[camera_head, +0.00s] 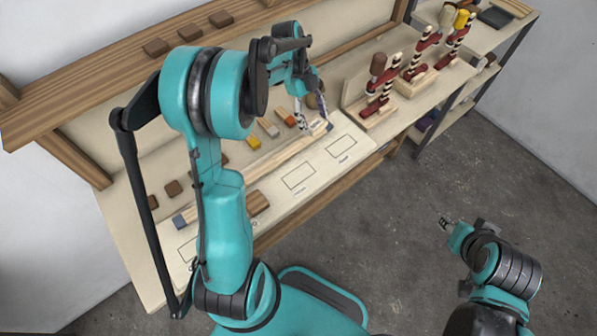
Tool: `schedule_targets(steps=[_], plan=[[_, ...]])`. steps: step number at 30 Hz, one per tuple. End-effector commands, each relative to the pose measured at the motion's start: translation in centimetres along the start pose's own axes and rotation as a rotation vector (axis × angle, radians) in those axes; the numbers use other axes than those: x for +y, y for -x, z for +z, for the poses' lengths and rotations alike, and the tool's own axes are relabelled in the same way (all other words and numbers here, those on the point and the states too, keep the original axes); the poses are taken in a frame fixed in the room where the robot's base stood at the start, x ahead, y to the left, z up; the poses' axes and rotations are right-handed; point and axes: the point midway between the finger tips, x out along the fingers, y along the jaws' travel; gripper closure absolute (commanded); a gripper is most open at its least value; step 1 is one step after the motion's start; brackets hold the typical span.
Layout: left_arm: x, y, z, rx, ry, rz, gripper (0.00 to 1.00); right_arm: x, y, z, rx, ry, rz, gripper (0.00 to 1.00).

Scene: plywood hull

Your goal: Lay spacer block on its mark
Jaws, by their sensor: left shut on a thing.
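My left gripper (313,121) is low over the far right end of the bench strip, its fingers pointing down. It is shut on what looks like a small pale wooden block (317,128), partly hidden by the fingers; I cannot tell whether this is the spacer block. Outlined rectangular marks lie on the pale bench top: one in the middle (299,177), one farther right (342,147). Both look bare. A brown wooden block (258,203) lies nearer the left end. My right gripper (447,224) is over the floor, away from the bench; its jaw opening is too small to tell.
A long pale strip (240,182) runs along the bench. Yellow (254,142), grey and orange small pieces lie behind it. Red clamp-like stands (378,100) with pale bases stand to the right. A brown shelf (120,72) with blocks is above the bench.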

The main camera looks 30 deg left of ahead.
Motion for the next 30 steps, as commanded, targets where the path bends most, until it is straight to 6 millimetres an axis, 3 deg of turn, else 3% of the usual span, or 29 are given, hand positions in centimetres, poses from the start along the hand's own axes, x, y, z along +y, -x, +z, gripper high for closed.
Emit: schedule_targets(steps=[3, 7, 18, 21, 30], plan=[[0.1, 0.9, 0.3, -0.001, -0.117, 0.049, 0.58, 0.0, 0.2, -0.2, 0.0, 0.0, 0.0, 0.6], [1.1, 0.4, 0.4, -0.001, -0.164, 0.067, 0.58, 0.0, 0.0, 0.0, 0.0, 0.0, 0.0, 0.6], [8.8, -5.5, -0.3, -0.002, -0.164, 0.067, 0.58, 0.0, -1.9, 1.4, 0.0, 0.0, 0.0, 0.6], [10.2, -6.5, -0.5, -0.002, -0.164, 0.067, 0.58, 0.0, -2.1, 1.6, 0.0, 0.0, 0.0, 0.6], [11.0, -8.6, 0.1, -0.003, -0.165, 0.067, 0.58, 0.0, -2.9, 2.1, 0.0, 0.0, 0.0, 0.6]])
